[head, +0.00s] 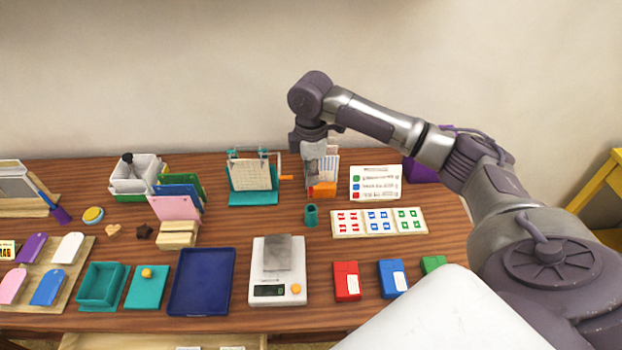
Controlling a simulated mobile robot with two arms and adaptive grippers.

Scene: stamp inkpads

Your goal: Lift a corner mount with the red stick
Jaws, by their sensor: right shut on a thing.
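My right gripper (315,178) points down at the back of the table, at the orange block (325,190) of a small holder with upright striped sheets (327,158). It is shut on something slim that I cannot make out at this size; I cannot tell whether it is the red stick. A white sheet (362,234) to the right front carries small red mounts (347,222), blue mounts (381,220) and green mounts (409,219) in three groups. The gripper is apart from this sheet. My left gripper is not in view.
A printed card (375,195) with coloured marks stands behind the sheet. A teal cup (311,215) stands in front of the gripper. Red (346,274), blue (388,274) and green (433,264) pads lie at front. A scale (262,291) and navy tray (203,281) lie left.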

